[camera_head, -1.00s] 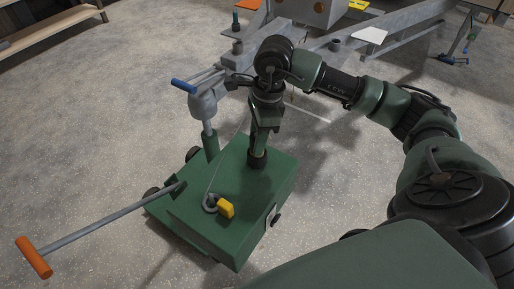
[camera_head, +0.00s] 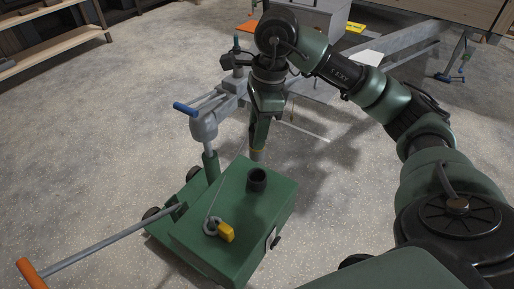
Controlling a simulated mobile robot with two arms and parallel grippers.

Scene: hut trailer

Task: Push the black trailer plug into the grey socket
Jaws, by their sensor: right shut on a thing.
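My right gripper (camera_head: 262,125) points down above the far edge of the green box (camera_head: 208,247), shut on a slim piece whose pale grey lower end (camera_head: 258,155) shows below the fingers. This is probably the trailer plug, though its black body cannot be made out between the fingers. The piece is clear of the black round cup (camera_head: 257,180) on the box lid, which stands nearer to me with a dark opening. I cannot make out the grey socket for certain; the arm covers part of the trailer drawbar behind. My left gripper is not in view.
The grey coupling head with a blue handle (camera_head: 186,109) stands at the box's far left. A yellow tag (camera_head: 226,232) lies on the lid with a cable. An orange-ended bar (camera_head: 30,273) sticks out left.

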